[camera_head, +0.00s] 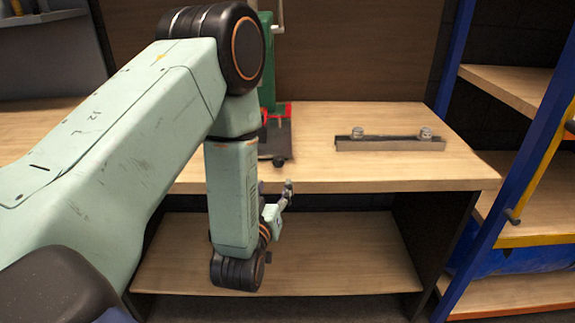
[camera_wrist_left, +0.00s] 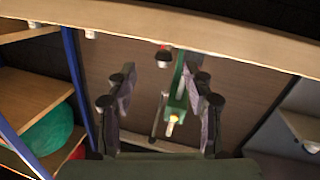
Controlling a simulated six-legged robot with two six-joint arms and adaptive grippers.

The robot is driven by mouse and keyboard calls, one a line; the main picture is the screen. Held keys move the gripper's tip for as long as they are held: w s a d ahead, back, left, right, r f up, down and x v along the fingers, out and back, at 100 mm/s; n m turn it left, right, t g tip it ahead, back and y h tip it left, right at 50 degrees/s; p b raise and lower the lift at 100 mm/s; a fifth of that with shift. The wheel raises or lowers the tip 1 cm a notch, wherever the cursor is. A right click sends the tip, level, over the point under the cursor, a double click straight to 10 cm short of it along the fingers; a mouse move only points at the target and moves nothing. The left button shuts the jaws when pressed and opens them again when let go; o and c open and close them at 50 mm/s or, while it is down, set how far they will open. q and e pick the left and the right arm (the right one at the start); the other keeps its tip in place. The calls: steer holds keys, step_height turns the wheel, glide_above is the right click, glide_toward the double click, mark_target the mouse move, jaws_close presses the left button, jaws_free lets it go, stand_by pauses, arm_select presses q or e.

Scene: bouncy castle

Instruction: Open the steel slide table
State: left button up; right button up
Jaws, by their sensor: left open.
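A long, low steel piece with two round metal knobs on top lies on the right of the wooden workbench; I take it for the steel slide table (camera_head: 390,145). It looks shut or flat, but I cannot tell how it slides. My left gripper (camera_head: 287,190) is at the bench's front edge, left of the steel piece and apart from it. In the left wrist view its two fingers (camera_wrist_left: 160,68) are spread with nothing held between them. My right gripper is in neither view.
The wooden bench (camera_head: 350,186) has a lower shelf (camera_head: 330,262). A green machine with a red and dark base (camera_head: 274,154) stands behind my left arm; its green part (camera_wrist_left: 178,90) shows between the fingers. A blue-posted rack (camera_head: 545,140) stands at right. Bench top around the steel piece is clear.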

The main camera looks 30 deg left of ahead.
mark_target(277, 165)
arm_select(q)
steer(key=shift+t, duration=0.4)
steer(key=x, duration=0.5)
steer(key=a+r+b+x, duration=0.1)
steer(key=x, duration=0.2)
steer(key=shift+s+a, duration=0.1)
steer(key=shift+s, duration=0.1)
steer(key=shift+r, duration=0.15)
steer(key=shift+w, duration=0.1)
steer(key=c, duration=0.4)
jaws_close()
